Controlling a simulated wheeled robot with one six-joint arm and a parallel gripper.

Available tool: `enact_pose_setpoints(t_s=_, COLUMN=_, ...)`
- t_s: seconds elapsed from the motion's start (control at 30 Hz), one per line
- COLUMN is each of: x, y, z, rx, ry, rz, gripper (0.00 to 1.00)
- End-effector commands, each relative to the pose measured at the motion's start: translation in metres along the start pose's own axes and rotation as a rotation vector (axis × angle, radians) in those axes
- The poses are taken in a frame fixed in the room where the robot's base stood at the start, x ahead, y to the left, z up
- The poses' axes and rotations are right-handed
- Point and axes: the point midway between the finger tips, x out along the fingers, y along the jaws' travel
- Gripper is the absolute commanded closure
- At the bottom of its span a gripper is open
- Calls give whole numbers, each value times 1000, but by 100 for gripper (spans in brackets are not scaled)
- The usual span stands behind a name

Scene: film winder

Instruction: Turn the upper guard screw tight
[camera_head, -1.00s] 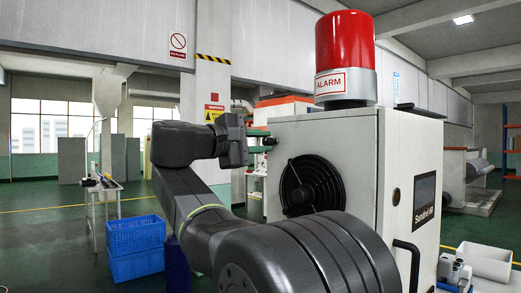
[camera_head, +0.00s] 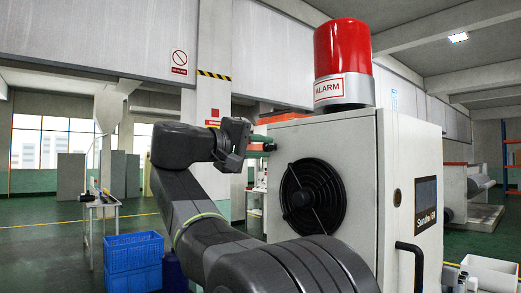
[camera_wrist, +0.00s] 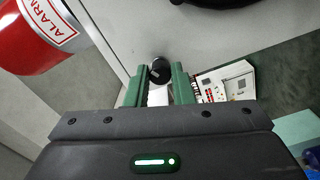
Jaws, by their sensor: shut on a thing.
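The upper guard screw (camera_wrist: 160,70) is a black round knob on the side of the pale machine cabinet (camera_head: 384,150). In the wrist view it sits between the tips of my gripper's two green fingers (camera_wrist: 158,76). My gripper is shut on it. In the head view my gripper (camera_head: 260,145) reaches the cabinet's upper left edge, and the dark knob (camera_head: 269,147) shows at the fingertips. The screw's shank is hidden, so how deep it sits cannot be told.
A red alarm lamp (camera_head: 342,52) stands on top of the cabinet, close to my gripper in the wrist view (camera_wrist: 35,38). A round black fan grille (camera_head: 313,196) is on the cabinet's face. Blue crates (camera_head: 133,265) stand on the floor at left.

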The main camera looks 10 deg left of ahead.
Motion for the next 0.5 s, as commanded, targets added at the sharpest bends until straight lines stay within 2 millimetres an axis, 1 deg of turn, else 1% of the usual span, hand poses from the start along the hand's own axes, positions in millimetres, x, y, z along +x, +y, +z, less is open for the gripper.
enact_pose_setpoints(t_s=0.37, x=0, y=-2, z=0, rx=2, ry=-2, rz=-3, gripper=100)
enact_pose_setpoints(t_s=0.4, x=0, y=-2, z=0, rx=2, ry=-2, rz=-3, gripper=73)
enact_pose_setpoints(t_s=0.47, x=0, y=-2, z=0, rx=2, ry=-2, rz=-2, gripper=61)
enact_pose_setpoints(t_s=0.5, x=0, y=-1, z=0, rx=2, ry=-1, rz=-2, gripper=57)
